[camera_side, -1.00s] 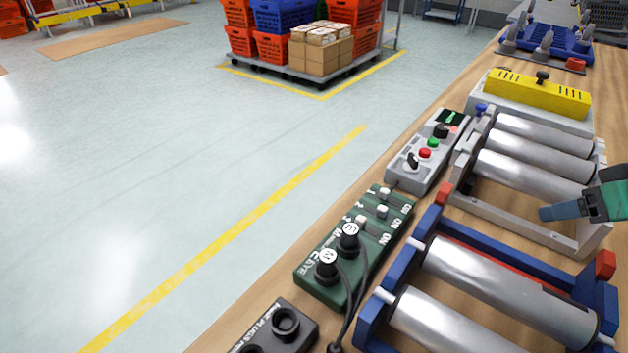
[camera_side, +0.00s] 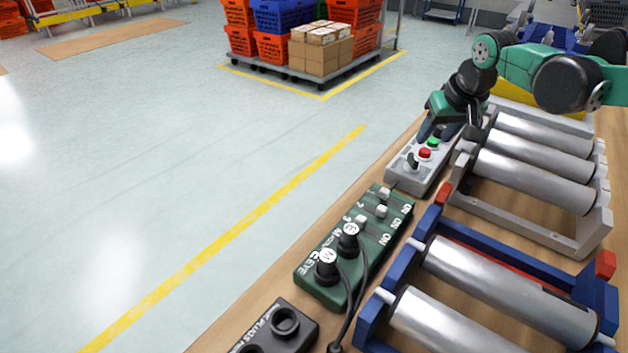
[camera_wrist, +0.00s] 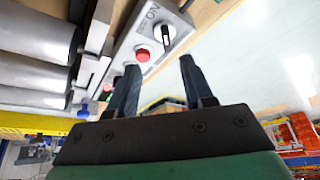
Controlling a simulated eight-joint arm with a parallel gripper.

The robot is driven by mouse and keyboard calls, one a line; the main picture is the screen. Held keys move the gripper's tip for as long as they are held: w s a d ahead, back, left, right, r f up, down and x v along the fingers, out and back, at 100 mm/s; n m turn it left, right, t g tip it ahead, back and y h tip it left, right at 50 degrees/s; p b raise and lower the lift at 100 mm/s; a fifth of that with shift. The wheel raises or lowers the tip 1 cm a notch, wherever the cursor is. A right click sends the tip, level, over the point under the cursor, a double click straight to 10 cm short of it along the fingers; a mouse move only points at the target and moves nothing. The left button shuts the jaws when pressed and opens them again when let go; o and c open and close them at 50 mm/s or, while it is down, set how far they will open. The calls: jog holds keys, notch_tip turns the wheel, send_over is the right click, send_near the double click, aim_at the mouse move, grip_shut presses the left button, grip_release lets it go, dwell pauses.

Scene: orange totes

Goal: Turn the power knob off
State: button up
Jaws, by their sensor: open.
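A grey control box (camera_side: 404,175) lies on the bench in the side view, partly covered by my gripper. At its near end is a black knob (camera_side: 412,162), with a red button (camera_side: 425,153) and a green button (camera_side: 433,142) beyond it. In the wrist view, a dark knob with a pale line (camera_wrist: 167,35) sits beside an "ON" label, and the red button (camera_wrist: 142,55) is next to it. My gripper (camera_side: 447,132) is open, pointing down over the far part of the box, where it hides the other black knob and display. The wrist view shows its fingers (camera_wrist: 158,64) apart and empty.
A roller frame (camera_side: 520,215) stands close to the right of the box. A green switch box (camera_side: 320,285) with plugged cables is nearer the camera, beside a blue roller frame (camera_side: 425,235). The floor (camera_side: 200,150) to the left is open.

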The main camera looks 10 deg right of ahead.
aim_at(414, 157)
jog(key=shift+w+a+f, duration=0.45)
jog(key=shift+w+f, duration=0.2)
jog(key=shift+f, duration=0.2)
jog(key=shift+x, duration=2.8)
grip_shut()
